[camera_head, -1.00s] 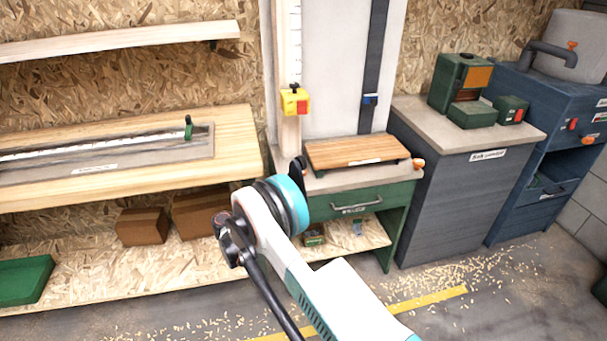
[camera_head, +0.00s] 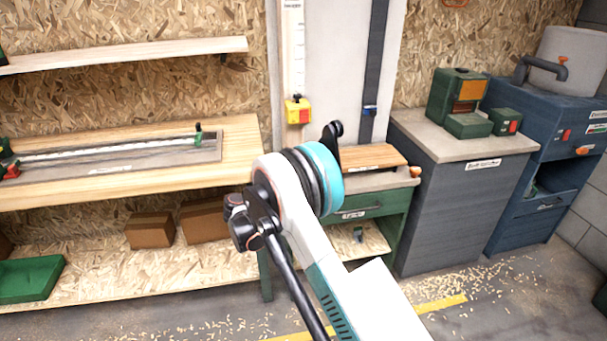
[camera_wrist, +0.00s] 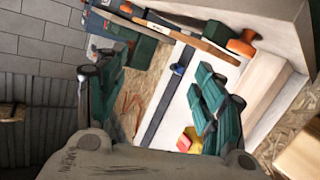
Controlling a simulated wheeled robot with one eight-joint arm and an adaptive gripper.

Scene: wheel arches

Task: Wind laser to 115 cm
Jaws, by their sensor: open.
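A yellow box with a red front, likely the laser (camera_head: 298,111), sits low on a pale upright post with a marked scale (camera_head: 294,45). The scale's numbers are too small to read. The yellow and red box also shows at the bottom of the wrist view (camera_wrist: 190,140). An orange knob (camera_head: 415,172) is at the right end of the wooden-topped green bench; it also shows in the wrist view (camera_wrist: 243,44). My gripper (camera_wrist: 158,78) is open and empty, its teal fingers spread apart. In the head view my arm mostly hides it.
A dark vertical strip with a blue slider (camera_head: 370,110) runs beside the post. A wooden board (camera_head: 366,157) tops the green bench. A grey cabinet (camera_head: 460,200) carrying green boxes stands to the right. A long workbench (camera_head: 235,150) is left, below a wall shelf (camera_head: 120,55).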

